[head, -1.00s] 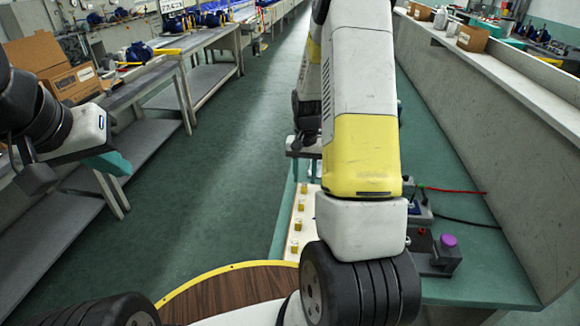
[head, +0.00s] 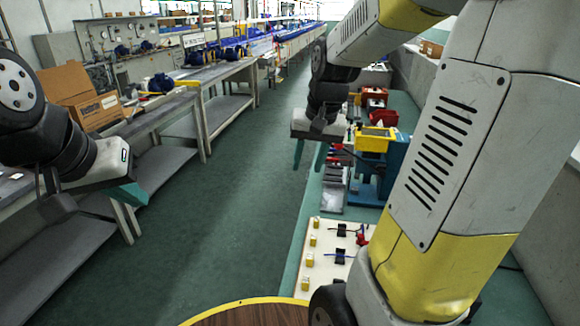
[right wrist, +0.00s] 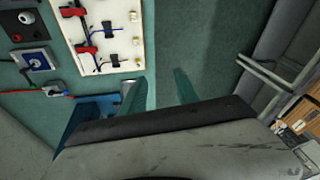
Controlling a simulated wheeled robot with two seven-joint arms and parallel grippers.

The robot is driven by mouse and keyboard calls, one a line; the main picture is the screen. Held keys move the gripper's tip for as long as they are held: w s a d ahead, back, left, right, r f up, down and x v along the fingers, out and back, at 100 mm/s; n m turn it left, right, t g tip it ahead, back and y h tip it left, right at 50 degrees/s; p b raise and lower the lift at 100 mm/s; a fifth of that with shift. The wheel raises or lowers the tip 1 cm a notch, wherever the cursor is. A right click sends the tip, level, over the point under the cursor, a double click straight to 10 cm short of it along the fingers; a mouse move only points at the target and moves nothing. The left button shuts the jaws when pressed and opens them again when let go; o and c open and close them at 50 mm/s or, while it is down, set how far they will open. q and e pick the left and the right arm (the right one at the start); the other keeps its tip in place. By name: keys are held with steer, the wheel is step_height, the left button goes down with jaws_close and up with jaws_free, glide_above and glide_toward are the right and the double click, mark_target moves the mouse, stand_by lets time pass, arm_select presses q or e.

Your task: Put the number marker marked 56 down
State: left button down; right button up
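No marker with a readable 56 shows in either view. Small yellow blocks (head: 309,260) stand in a row along the left edge of a white board (head: 328,280) in the head view; any numbers on them are too small to read. The board also shows in the right wrist view (right wrist: 112,60). My right gripper (head: 309,153) is open above the bench's left edge, beyond the board. In the right wrist view its teal fingers (right wrist: 160,92) are apart with nothing between them. My left gripper (head: 127,194) hangs at the left; its finger gap is hidden.
The green bench (head: 300,245) holds a blue stand (head: 395,160), a yellow bin (head: 375,139) and red bins (head: 383,116). Grey workbenches with a cardboard box (head: 82,95) line the left. The floor aisle (head: 220,210) between is clear. My right arm hides much of the bench.

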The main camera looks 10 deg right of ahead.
steer(key=s+a+r+n+t, duration=0.1)
steer(key=s+a+r, duration=0.1)
steer(key=s, duration=0.4)
steer(key=s+a+r+n+t+y, duration=0.1)
steer(key=s+a+r+n+t, duration=0.1)
steer(key=s, duration=0.5)
steer(key=shift+a+r, duration=0.7)
steer(key=shift+r, duration=0.15)
